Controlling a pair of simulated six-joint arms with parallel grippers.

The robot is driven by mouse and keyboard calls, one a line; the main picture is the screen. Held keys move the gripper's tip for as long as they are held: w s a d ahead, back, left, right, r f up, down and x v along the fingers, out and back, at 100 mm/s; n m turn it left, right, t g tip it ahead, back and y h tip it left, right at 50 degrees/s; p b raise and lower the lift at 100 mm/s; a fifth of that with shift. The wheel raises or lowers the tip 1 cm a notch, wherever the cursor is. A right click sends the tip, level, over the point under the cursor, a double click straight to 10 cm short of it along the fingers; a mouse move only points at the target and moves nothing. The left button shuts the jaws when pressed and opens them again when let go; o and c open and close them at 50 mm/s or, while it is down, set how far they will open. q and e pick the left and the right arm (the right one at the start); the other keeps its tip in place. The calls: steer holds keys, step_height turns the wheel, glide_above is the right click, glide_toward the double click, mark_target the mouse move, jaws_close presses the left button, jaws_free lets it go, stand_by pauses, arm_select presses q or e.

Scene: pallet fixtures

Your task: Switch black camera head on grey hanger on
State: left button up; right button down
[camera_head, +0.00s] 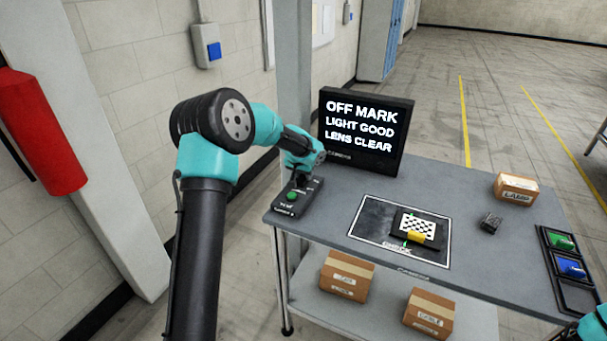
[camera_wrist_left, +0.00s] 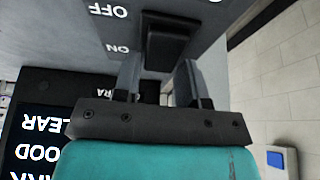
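My left gripper (camera_head: 304,184) points down over the small dark control box (camera_head: 287,208) at the table's left end. In the left wrist view my left gripper (camera_wrist_left: 158,80) has its two fingers apart. A black switch block (camera_wrist_left: 170,40) lies just beyond them, on a grey panel with upside-down OFF and ON labels; contact cannot be told. I see no camera head on a hanger that I can make out clearly. The monitor (camera_head: 361,130) reads OFF MARK, LIGHT GOOD, LENS CLEAR. Only a teal part of my right arm shows in the bottom right corner.
A checkered plate (camera_head: 418,224) with a yellow tab lies on the dark marked pad (camera_head: 372,225). A labelled carton (camera_head: 515,188), a small dark block (camera_head: 490,222) and a tray (camera_head: 551,232) with green and blue pieces are at right. Boxes stand on the lower shelf.

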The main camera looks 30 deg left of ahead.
arm_select(q)
steer(key=o, duration=0.3)
steer(key=shift+r, duration=0.1)
steer(key=v, duration=1.7)
steer(key=shift+s+r, duration=0.1)
